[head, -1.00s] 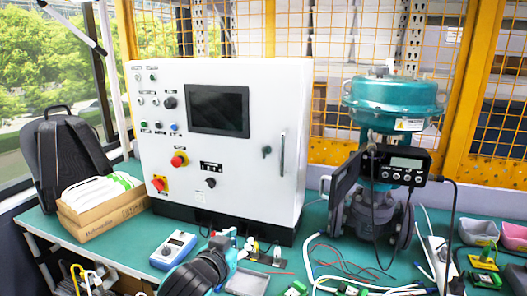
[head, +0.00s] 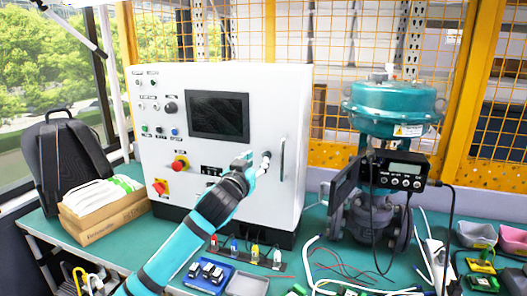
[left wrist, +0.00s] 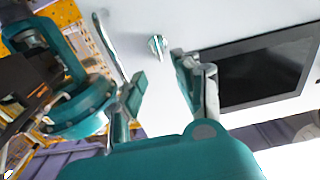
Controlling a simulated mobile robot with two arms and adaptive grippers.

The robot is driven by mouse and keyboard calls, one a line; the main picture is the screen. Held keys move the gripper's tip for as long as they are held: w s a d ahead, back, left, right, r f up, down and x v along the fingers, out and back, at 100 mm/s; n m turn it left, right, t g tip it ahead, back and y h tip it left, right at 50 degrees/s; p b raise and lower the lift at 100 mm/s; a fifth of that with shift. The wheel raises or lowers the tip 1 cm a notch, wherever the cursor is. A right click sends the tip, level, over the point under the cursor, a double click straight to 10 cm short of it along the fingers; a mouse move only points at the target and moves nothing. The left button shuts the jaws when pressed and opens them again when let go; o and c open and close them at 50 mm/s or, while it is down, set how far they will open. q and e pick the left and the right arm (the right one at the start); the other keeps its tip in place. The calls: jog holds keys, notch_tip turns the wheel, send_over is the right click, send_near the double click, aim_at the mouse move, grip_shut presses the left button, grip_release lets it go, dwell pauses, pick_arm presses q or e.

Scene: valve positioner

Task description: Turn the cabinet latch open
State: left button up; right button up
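The cabinet (head: 180,85) is a white control box standing on the green bench, with a dark screen and a vertical door handle (head: 282,158). The small metal latch (left wrist: 157,43) sits on its white face between the handle and the screen (left wrist: 265,72). My left gripper (head: 254,162) is at the cabinet front by the latch, which its fingers largely hide in the head view. In the left wrist view, the left gripper (left wrist: 160,85) is open, and the latch shows beyond its fingertips, between the two fingers, apart from them. My right gripper is not in view.
The teal valve actuator with its positioner (head: 400,175) stands to the right of the cabinet. A red-and-yellow stop knob (head: 180,163) is left of my gripper. A backpack (head: 68,155) and a cardboard box (head: 105,215) are at the left. Small parts and cables lie in front.

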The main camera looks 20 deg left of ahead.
aim_at(264, 153)
pick_arm(q)
jog(key=w+p, duration=0.1)
jog(key=w, duration=0.5)
jog(key=shift+w+d, duration=0.15)
jog(key=shift+w, duration=0.15)
grip_shut()
